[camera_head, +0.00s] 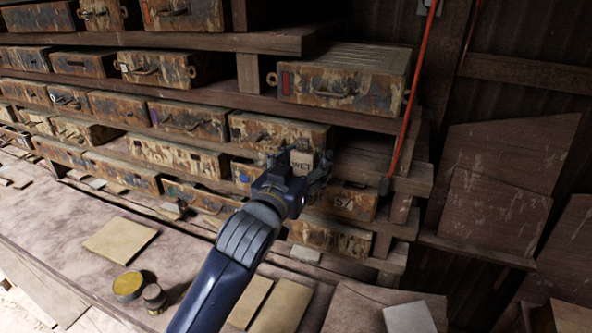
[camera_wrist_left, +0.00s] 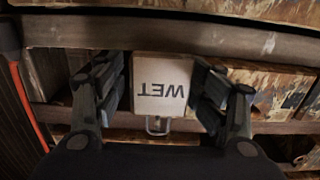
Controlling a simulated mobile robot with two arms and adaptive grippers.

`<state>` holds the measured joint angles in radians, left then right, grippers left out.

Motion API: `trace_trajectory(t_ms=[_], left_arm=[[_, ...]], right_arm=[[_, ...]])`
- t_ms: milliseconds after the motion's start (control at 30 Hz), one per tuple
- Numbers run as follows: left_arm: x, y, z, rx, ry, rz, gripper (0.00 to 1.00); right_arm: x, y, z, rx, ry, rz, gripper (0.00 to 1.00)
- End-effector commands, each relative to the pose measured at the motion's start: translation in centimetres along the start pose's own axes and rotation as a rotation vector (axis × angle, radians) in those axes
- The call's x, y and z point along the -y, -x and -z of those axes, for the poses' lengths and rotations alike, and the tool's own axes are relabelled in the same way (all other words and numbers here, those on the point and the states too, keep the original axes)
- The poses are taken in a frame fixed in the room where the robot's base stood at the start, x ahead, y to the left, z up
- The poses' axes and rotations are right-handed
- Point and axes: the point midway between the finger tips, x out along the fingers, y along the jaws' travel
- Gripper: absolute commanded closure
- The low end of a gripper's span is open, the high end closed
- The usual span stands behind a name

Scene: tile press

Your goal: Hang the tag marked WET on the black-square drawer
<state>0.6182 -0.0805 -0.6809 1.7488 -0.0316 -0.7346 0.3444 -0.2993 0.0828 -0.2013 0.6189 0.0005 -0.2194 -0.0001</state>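The pale tag marked WET (camera_head: 302,161) is between the fingers of my left gripper (camera_head: 297,167), in front of the drawer shelves. In the left wrist view the tag (camera_wrist_left: 162,86) shows its lettering upside down, with a finger against each side edge. A metal loop (camera_wrist_left: 157,126) shows at the tag's lower edge in that view. My left gripper (camera_wrist_left: 162,88) is shut on the tag. I cannot make out a black square on any drawer; the gripper and tag hide part of the shelves behind. My right gripper is not in view.
Rusty drawers with handles fill the shelves; one (camera_head: 343,88) at upper right has a red mark. A red cord (camera_head: 413,95) hangs at right. Tiles (camera_head: 120,240) and round tins (camera_head: 128,286) lie on the bench.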

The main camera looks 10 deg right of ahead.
Motion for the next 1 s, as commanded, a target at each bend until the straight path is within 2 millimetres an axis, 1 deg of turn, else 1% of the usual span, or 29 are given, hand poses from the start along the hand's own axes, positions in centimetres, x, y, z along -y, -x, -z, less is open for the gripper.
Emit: trace_trajectory(t_ms=[167, 500, 600, 800, 867, 900, 967, 1000], left_arm=[[0.1, 2.2, 0.0, -0.002, 0.000, 0.000, 0.36], [0.1, 8.7, 0.1, -0.003, 0.000, 0.001, 0.36], [0.2, 10.2, 0.0, -0.002, 0.000, 0.001, 0.36], [0.3, 11.7, -0.2, 0.004, 0.003, 0.005, 0.36], [0.7, 12.1, -1.1, 0.025, 0.010, 0.016, 0.36], [1.2, 12.5, -2.1, 0.050, 0.019, 0.029, 0.36], [2.4, 13.4, -4.4, 0.107, 0.038, 0.060, 0.36], [3.3, 14.2, -6.4, 0.158, 0.055, 0.086, 0.36]], right_arm=[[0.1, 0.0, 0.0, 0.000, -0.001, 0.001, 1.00], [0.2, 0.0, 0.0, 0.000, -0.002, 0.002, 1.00], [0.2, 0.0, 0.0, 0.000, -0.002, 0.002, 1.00], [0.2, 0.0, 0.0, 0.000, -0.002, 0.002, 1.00], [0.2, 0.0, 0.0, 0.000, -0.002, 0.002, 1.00], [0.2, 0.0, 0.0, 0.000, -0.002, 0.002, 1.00], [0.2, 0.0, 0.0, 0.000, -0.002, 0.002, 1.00], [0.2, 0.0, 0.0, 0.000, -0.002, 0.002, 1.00]])
